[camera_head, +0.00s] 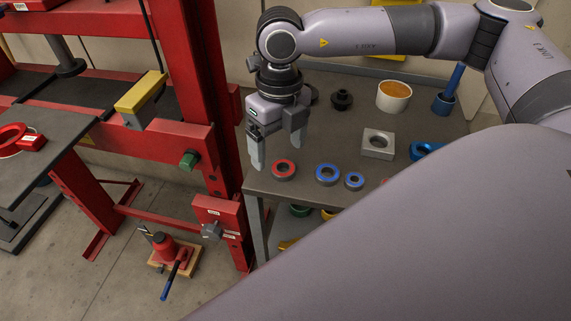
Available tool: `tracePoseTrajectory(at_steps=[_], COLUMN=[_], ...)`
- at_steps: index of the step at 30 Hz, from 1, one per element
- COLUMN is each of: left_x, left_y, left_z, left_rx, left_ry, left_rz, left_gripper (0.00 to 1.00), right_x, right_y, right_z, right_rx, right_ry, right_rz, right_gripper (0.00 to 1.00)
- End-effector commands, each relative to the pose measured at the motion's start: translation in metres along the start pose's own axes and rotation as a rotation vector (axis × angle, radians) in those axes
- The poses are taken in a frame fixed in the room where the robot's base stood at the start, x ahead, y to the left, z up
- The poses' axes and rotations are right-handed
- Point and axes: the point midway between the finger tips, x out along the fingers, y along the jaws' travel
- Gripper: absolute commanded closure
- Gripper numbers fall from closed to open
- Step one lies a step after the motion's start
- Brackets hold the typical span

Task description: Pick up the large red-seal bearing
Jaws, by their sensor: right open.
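A red-seal bearing (284,177), a grey ring with a red face, lies flat near the front left of the grey workbench (340,200). My right gripper (277,160) points down above the bench's left end with its fingers apart and nothing between them. In the picture its fingertips are just above and to either side of this bearing; the exact height gap is hard to tell. A second red piece (385,181) shows at the edge of my arm, mostly hidden, so I cannot compare its size. My left gripper is not in view.
Two blue-seal bearings (327,182) lie to the right. Behind are a metal block (378,151) with a bore, a black flanged part (341,98) and a white cup (393,104). A red press frame (215,120) stands close left of the bench.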

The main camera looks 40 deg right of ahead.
Motion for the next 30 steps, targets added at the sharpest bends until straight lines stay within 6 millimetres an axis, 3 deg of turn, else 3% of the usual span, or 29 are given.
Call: tracePoseTrajectory(at_steps=[5,21,29,30], left_x=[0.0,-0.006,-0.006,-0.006], left_y=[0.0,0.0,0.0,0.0], left_z=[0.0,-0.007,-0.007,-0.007], left_rx=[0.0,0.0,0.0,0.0], left_ry=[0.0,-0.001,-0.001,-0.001], left_rz=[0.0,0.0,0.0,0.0], left_gripper=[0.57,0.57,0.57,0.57], right_x=[0.001,0.063,0.065,0.065], right_y=[-0.016,-0.021,-0.021,-0.021], right_z=[0.003,0.006,0.006,0.006], right_rx=[0.028,0.026,0.026,0.026], right_ry=[-0.017,-0.017,-0.018,-0.018], right_rz=[-0.056,-0.053,-0.052,-0.052], right_gripper=[0.16,0.16,0.16,0.29])
